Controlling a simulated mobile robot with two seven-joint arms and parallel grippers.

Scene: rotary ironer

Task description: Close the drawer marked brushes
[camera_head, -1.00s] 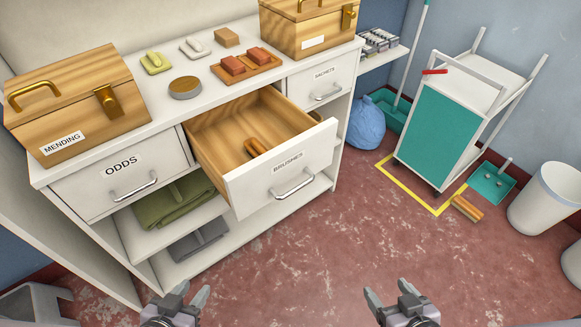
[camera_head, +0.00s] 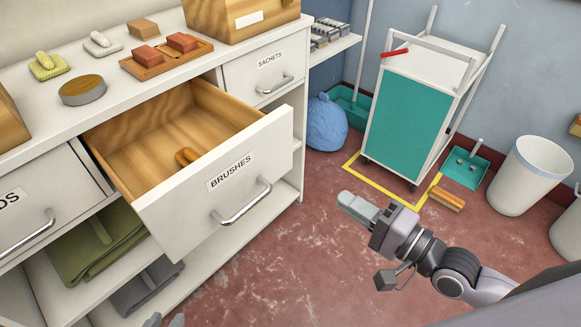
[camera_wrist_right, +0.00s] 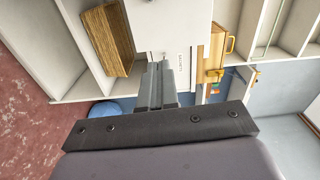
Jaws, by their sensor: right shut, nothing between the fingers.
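The drawer marked brushes (camera_head: 228,175) stands pulled out of the white cabinet. Its wooden inside shows, with a brown brush-like object (camera_head: 186,156) lying in it near the front. A metal bar handle (camera_head: 243,203) is on its front panel. In the right wrist view its wooden side (camera_wrist_right: 112,40) shows. My right gripper (camera_head: 357,208) is shut and empty, in the air to the right of the drawer front, apart from it. Its closed fingers also show in the right wrist view (camera_wrist_right: 157,85). My left gripper (camera_head: 165,321) shows only its spaced fingertips at the bottom edge.
The sachets drawer (camera_head: 267,72) and the odds drawer (camera_head: 42,200) are shut. Soap dishes and a wooden box (camera_head: 240,18) stand on the cabinet top. A teal cart (camera_head: 408,120), blue bag (camera_head: 327,124) and white bin (camera_head: 527,175) stand right. Floor before the drawer is clear.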

